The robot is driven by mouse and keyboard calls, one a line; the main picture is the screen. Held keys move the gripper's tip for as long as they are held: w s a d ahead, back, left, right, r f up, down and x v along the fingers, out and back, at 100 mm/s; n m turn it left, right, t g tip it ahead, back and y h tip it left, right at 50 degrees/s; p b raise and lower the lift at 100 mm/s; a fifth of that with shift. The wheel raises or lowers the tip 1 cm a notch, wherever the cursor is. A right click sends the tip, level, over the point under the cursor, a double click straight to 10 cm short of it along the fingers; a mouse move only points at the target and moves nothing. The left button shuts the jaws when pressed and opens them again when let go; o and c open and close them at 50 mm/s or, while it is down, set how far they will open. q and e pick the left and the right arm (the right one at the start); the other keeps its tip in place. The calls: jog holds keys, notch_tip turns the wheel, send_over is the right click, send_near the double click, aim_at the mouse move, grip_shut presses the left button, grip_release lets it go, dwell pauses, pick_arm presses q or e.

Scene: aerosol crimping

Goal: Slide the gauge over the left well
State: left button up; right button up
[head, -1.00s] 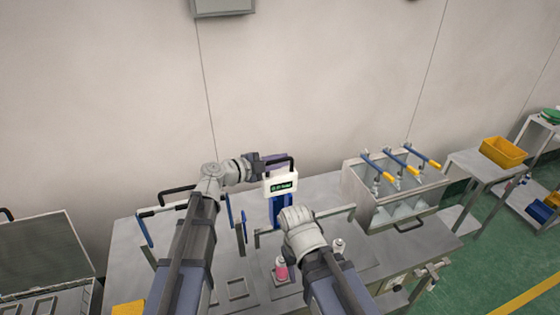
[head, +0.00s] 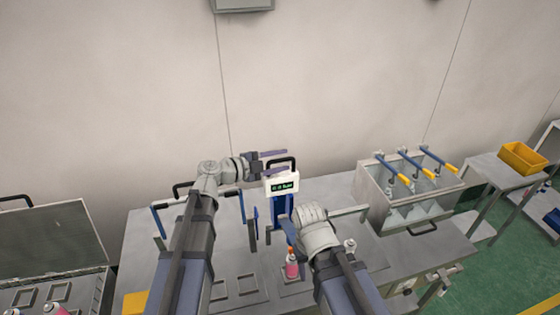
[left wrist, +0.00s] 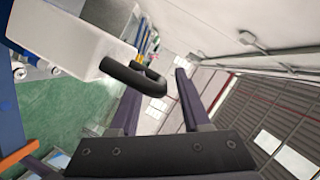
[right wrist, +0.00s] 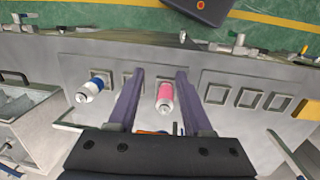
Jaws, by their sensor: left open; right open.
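The gauge (head: 282,185) is a white box with a dark display and a black handle, above a blue upright. My left gripper (head: 285,158) is open at the handle; in the left wrist view the handle (left wrist: 135,78) reaches toward the space between the spread fingers. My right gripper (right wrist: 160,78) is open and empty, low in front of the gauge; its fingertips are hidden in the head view. A pink can (right wrist: 165,95) stands in a square well beyond its fingers, and a blue-and-white can (right wrist: 92,88) stands farther left. I cannot tell which well is the left one.
A clear-sided box (head: 410,195) with blue and yellow levers stands to the right. Empty square recesses (head: 240,287) lie left of the pink can. A yellow bin (head: 522,157) sits on the far right table, and an open-lidded case (head: 50,240) stands at left.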

pick_arm(q)
jog(key=p+v, duration=0.1)
jog(key=v, duration=0.6)
jog(key=shift+s+a+p, duration=0.2)
jog(key=shift+a+p, duration=0.1)
jog(key=shift+a, duration=0.05)
